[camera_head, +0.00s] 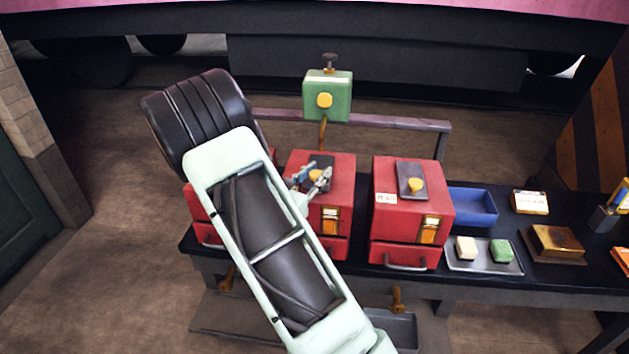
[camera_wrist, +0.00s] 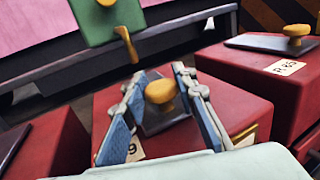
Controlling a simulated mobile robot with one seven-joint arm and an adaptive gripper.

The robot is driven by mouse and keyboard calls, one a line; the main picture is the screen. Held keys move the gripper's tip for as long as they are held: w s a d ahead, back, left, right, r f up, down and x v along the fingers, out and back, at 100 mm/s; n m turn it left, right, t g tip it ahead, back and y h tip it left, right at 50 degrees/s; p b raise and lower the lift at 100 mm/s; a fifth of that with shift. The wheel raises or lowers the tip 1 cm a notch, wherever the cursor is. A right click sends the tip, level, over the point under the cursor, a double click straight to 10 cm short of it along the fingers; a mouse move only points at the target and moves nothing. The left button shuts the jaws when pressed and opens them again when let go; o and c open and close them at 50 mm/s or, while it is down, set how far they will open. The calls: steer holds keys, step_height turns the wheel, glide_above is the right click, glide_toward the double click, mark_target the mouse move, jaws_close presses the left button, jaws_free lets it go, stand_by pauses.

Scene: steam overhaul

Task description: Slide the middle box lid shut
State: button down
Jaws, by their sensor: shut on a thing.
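The middle red box (camera_head: 338,172) stands on the dark bench between two similar red boxes. Its small dark lid (camera_head: 321,161) lies on top, partly hidden by my gripper in the head view. In the wrist view the lid (camera_wrist: 163,127) carries a round yellow knob (camera_wrist: 160,91). My gripper (camera_head: 318,176) is over the box top, coming from the left. My arm hides much of the left box. Whether any opening shows beside the lid I cannot tell.
The right red box (camera_head: 410,205) has its own knobbed lid (camera_head: 411,181). A green box with a yellow knob (camera_head: 327,96) stands on a post behind, near a rail (camera_head: 400,122). A blue bin (camera_head: 472,207) and a tray (camera_head: 484,268) lie further right.

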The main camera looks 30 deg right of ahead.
steer(key=shift+w+r, duration=0.1)
steer(key=c, duration=1.6)
jaws_free()
steer(key=shift+w+d, duration=0.1)
steer(key=v, duration=1.2)
